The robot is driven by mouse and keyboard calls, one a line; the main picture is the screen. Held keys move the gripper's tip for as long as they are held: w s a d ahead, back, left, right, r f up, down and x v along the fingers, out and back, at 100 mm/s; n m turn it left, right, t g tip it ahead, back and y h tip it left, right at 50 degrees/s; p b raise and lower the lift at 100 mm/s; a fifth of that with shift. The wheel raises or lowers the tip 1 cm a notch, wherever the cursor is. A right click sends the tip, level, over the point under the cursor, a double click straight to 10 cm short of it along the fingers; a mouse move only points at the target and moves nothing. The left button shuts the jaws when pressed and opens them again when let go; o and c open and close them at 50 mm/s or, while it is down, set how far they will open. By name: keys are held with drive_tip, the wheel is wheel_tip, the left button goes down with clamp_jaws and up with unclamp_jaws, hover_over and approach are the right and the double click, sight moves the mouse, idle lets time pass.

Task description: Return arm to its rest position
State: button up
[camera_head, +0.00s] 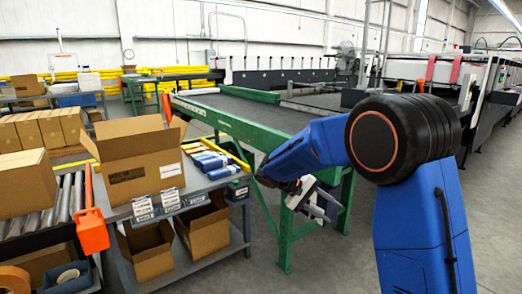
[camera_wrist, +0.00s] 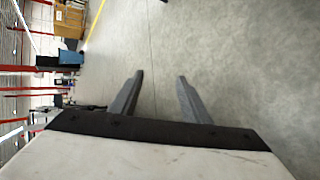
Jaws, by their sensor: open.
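My gripper (camera_head: 322,205) hangs at the end of my blue arm in the head view, in front of the green-framed conveyor table and to the right of the grey packing bench. In the wrist view my gripper (camera_wrist: 158,98) has its two grey fingers spread apart. Nothing is between them, only grey concrete floor behind. The arm is bent, with its large black joint at the right of the head view.
The green-framed table (camera_head: 283,225) stands close behind my gripper. A roller conveyor (camera_head: 62,200) is at left. Floor (camera_head: 345,262) shows clear below.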

drive_tip(key=s+d+r+y, duration=0.3)
drive_tip(key=s+d, duration=0.1)
drive_tip(key=s, duration=0.6)
drive_tip(key=s+d+r+y, duration=0.2)
drive_tip(key=s+d+y, duration=0.1)
drive_tip(key=s, duration=0.8)
drive_tip(key=s+a+f+m+t+y, duration=0.1)
drive_tip(key=s+t+y, duration=0.4)
drive_tip(key=s, duration=1.2)
drive_tip(key=shift+a+f+m, duration=0.3)
drive_tip(key=shift+f, duration=0.35)
